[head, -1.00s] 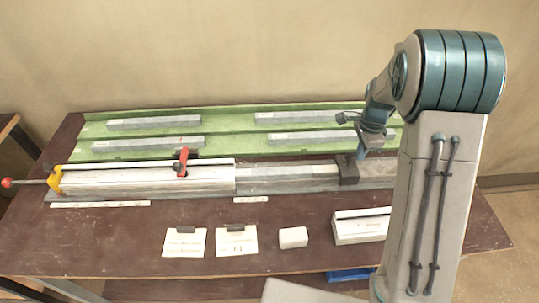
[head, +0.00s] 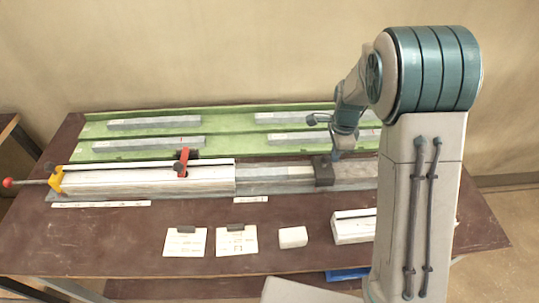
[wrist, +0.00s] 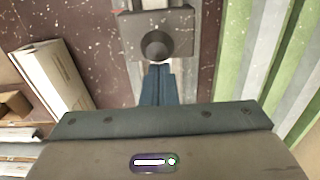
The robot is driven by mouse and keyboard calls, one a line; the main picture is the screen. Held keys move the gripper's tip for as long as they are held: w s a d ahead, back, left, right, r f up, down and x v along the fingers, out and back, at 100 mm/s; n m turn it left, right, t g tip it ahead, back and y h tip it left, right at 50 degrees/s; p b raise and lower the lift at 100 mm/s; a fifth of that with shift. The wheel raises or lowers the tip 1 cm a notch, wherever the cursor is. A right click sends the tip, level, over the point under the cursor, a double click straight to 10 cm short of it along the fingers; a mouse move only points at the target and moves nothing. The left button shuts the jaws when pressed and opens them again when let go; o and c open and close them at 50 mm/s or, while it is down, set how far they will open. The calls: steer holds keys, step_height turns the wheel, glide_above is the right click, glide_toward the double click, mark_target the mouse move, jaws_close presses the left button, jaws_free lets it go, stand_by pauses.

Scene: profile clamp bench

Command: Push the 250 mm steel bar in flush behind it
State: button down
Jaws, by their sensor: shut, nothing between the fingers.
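A grey steel bar (head: 262,173) lies in the rail of the long clamp fixture (head: 110,192). Its left end appears to meet the white profile (head: 150,181); I cannot tell whether a gap is there. A dark sliding block (head: 323,171) sits on the rail to the right of the bar, with a paler stretch between them. The block also shows in the wrist view (wrist: 180,43), with a round knob. My gripper (head: 336,153) is at the block's right side. In the wrist view, its closed fingers (wrist: 157,72) point at the block, close to or touching it.
A red clamp (head: 182,163) stands over the profile, and a yellow bracket (head: 56,180) with a red-knobbed rod is at the left end. Several spare bars lie in the green tray (head: 220,137) behind. Cards (head: 237,241), a small white block (head: 293,237) and a white box (head: 352,228) lie in front.

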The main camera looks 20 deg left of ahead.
steer(key=p, duration=0.2)
glide_above(285, 170)
steer(key=shift+s+a, duration=0.2)
steer(key=shift+a, duration=0.15)
stand_by(1.0)
steer(key=shift+s+a, duration=0.15)
steer(key=shift+a, duration=0.35)
stand_by(0.5)
steer(key=shift+d, duration=0.1)
steer(key=shift+w+d, duration=0.25)
steer(key=shift+d, duration=0.45)
step_height(285, 170, up, 7)
steer(key=p, duration=0.5)
